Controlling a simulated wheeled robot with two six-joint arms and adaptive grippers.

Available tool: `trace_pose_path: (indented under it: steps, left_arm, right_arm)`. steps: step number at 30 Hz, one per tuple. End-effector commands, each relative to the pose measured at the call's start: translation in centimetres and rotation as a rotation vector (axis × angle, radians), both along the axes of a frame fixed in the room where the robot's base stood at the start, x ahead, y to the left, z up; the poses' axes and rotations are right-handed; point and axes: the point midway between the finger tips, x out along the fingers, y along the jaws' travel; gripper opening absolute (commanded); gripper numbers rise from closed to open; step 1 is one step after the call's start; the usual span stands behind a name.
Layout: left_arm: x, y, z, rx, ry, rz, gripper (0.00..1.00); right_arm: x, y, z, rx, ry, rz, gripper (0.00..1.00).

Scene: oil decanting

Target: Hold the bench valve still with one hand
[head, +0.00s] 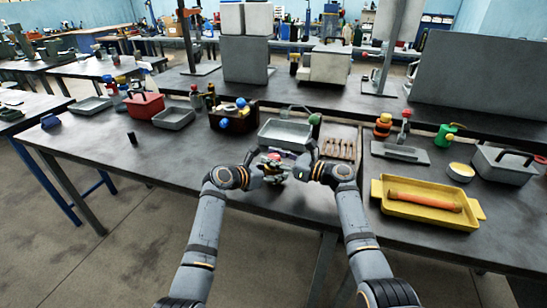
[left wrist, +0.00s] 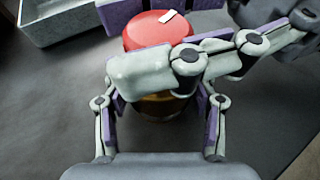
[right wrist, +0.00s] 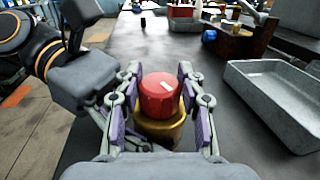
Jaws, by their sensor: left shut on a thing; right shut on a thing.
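The bench valve stands on the table in front of me, between my two grippers. It has a red cap with a white mark and a brass body; the red cap shows in the right wrist view (right wrist: 160,97) and in the left wrist view (left wrist: 155,32). My right gripper (right wrist: 155,100) is shut with its fingers on both sides of the red cap. My left gripper (left wrist: 160,105) is shut around the brass body (left wrist: 162,106), lower down. In the head view the grippers hide most of the valve.
A grey tray (head: 286,133) lies just behind the valve. A wooden rack (head: 337,149) is to its right. A yellow tray (head: 430,217) holds an orange cylinder (head: 424,201) at the right.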

Motion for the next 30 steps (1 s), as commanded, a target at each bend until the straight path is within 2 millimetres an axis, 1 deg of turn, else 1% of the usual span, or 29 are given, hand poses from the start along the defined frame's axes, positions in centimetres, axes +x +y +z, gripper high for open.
trace_pose_path:
  steps: [5,8,15,17,27,28,30]
  left_arm:
    - [0.02,0.02,0.01,0.001,-0.001,0.001,0.06]
    - [0.01,0.02,0.0,0.001,-0.001,0.001,0.06]
    - [0.0,0.01,0.01,0.001,-0.001,0.0,0.06]
    - [0.0,0.0,0.02,0.001,-0.001,0.0,0.06]
    - [0.02,0.0,0.06,0.0,-0.001,0.001,0.06]
    - [0.02,0.0,0.06,0.0,-0.001,0.001,0.06]
    - [0.03,0.01,0.06,0.0,-0.001,0.001,0.06]
  right_arm:
    - [-0.04,0.05,-0.12,-0.001,0.002,-0.018,0.08]
    - [-0.11,0.18,-0.18,0.0,0.001,-0.084,0.07]
    - [-0.07,0.14,-0.16,0.0,0.002,-0.31,0.07]
    - [-0.05,0.08,-0.14,0.0,0.001,-0.34,0.07]
    - [0.03,-0.06,-0.08,0.0,0.001,-0.36,0.07]
    - [0.03,-0.06,-0.08,0.0,0.001,-0.36,0.43]
    - [0.03,-0.06,-0.07,-0.001,0.001,-0.36,0.52]
